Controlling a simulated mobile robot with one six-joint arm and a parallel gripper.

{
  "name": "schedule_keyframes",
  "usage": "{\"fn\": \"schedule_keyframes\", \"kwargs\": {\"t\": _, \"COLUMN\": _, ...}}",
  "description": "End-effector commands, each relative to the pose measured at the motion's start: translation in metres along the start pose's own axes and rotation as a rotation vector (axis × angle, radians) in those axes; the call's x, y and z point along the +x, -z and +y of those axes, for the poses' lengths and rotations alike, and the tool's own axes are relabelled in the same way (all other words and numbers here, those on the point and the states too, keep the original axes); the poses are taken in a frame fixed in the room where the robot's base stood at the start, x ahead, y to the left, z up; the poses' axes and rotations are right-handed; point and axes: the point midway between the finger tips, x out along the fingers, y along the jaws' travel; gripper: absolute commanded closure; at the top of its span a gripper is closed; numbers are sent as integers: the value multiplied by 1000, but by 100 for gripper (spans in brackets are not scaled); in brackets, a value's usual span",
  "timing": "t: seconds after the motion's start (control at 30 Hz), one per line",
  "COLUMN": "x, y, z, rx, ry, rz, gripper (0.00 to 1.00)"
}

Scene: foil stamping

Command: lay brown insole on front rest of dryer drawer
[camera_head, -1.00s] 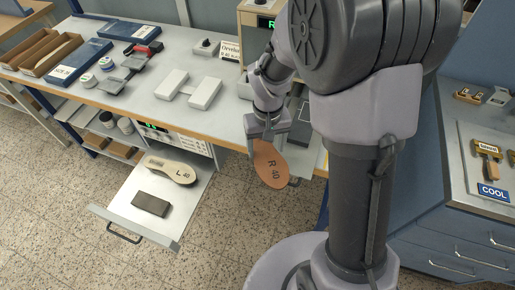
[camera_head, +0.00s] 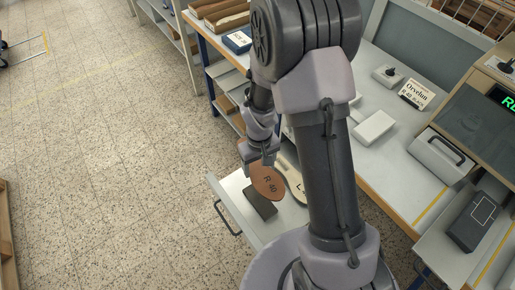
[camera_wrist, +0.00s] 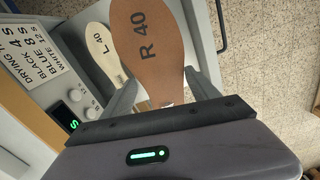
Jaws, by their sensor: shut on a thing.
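My gripper (camera_head: 259,160) is shut on the brown insole (camera_head: 267,181), marked R 40, by one end. The insole hangs tilted over the open dryer drawer (camera_head: 228,187). The front rest (camera_head: 260,206), a dark grey block, shows bare below the insole, which partly covers it from view. A cream insole (camera_head: 292,182), marked L, lies in the rear of the drawer, partly hidden by my arm. In the wrist view the brown insole (camera_wrist: 150,45) extends out between the fingers, beside the cream insole (camera_wrist: 103,50); the front rest is hidden there.
The drawer handle (camera_head: 227,220) is at the front left. The wrist view shows a drying-time sign (camera_wrist: 35,48) and a green display (camera_wrist: 75,124) close to my gripper. The bench (camera_head: 385,185) stands right of my arm. Open floor (camera_head: 110,170) lies to the left.

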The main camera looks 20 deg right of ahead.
Motion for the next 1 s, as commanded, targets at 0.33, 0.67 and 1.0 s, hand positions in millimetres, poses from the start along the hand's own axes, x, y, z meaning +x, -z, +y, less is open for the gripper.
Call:
{"fn": "schedule_keyframes", "kwargs": {"t": 0.33, "x": 97, "y": -32, "z": -7, "rx": -145, "ry": 2, "rz": 1, "gripper": 80}}
{"fn": "schedule_keyframes", "kwargs": {"t": 0.67, "x": 125, "y": -34, "z": -7, "rx": -154, "ry": 2, "rz": 3, "gripper": 80}}
{"fn": "schedule_keyframes", "kwargs": {"t": 1.0, "x": 174, "y": -34, "z": -7, "rx": -154, "ry": 2, "rz": 3, "gripper": 80}}
